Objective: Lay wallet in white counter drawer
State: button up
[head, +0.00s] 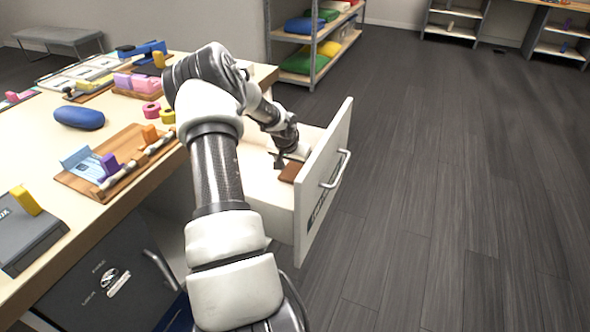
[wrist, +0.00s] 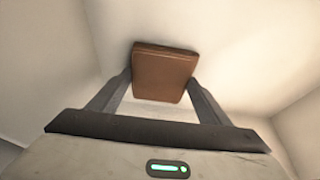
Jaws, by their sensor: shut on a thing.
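The wallet is a flat brown piece (wrist: 163,73), held between the two fingers of my gripper (wrist: 160,90) in the wrist view. In the head view the wallet (head: 291,171) shows inside the open white drawer (head: 268,200), close to its front panel. My gripper (head: 281,160) reaches down into the drawer and is shut on the wallet. The drawer's pale walls surround the wallet in the wrist view. I cannot tell whether the wallet touches the drawer floor.
The wooden counter (head: 150,200) at left holds a wooden tray (head: 128,150), a blue case (head: 79,118) and a grey box (head: 25,232). A dark cabinet door (head: 110,280) is below. Shelves (head: 315,45) stand behind. The dark floor at right is clear.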

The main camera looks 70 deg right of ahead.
jog(key=shift+f, duration=0.15)
jog(key=o, duration=1.1)
jog(key=shift+r, duration=0.5)
jog(key=p+v, duration=0.3)
jog(key=v, duration=0.8)
jog(key=shift+a+r, duration=0.15)
